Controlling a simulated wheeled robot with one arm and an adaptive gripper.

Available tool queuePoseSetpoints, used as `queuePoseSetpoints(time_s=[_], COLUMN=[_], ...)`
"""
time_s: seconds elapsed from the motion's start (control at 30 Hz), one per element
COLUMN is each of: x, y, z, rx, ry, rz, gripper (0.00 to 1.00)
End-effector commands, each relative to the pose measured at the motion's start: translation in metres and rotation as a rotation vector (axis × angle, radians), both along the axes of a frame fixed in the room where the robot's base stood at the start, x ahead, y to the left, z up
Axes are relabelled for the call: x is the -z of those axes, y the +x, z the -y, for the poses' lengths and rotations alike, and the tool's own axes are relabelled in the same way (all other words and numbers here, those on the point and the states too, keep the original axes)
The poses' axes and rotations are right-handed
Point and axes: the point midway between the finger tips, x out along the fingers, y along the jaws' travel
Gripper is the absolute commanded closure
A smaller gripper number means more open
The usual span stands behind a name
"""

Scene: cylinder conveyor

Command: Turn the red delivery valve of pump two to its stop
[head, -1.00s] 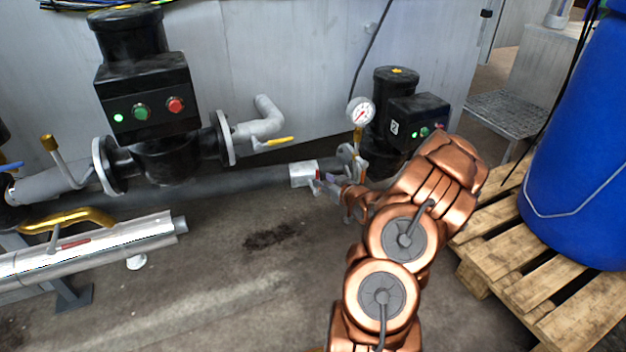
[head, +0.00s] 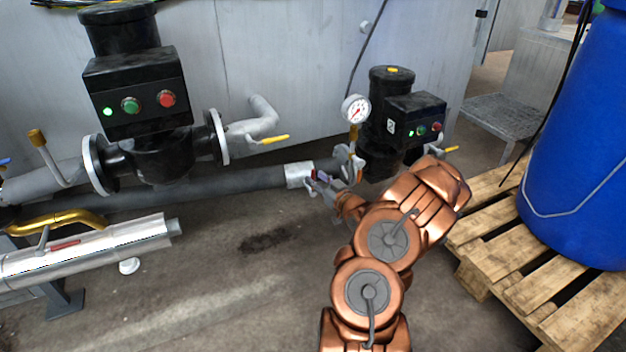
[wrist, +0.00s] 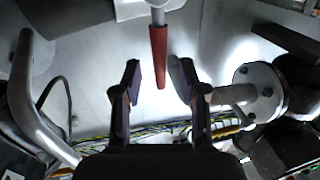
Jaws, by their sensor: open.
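The red valve handle (wrist: 158,55) hangs from a grey stem at the top middle of the wrist view, its lower end roughly between my fingertips. My gripper (wrist: 160,82) is open, with one dark finger on each side of the handle and a visible gap to both. In the head view, my gripper (head: 323,186) is low at the left of the smaller black pump (head: 385,135) with the pressure gauge (head: 355,109). The red handle there is mostly hidden by my gripper and the pipe fittings.
A larger black pump (head: 140,95) with a yellow-handled valve (head: 270,139) stands left. A silver pipe with another red handle (head: 65,245) lies lower left. A wooden pallet (head: 500,235) with a blue drum (head: 580,150) is at the right. The floor ahead is clear.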

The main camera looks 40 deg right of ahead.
Motion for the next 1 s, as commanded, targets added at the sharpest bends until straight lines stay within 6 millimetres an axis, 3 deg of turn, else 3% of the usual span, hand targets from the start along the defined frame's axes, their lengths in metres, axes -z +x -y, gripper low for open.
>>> queuePoseSetpoints(time_s=[0.23,0.67,1.0], x=[0.001,0.0,0.0], y=[0.02,0.024,0.024], z=[0.002,0.003,0.003], rx=[-0.003,-0.001,-0.001], ry=[-0.002,0.001,0.0], rz=[0.001,0.0,0.0], gripper=[0.58,0.59,0.94])
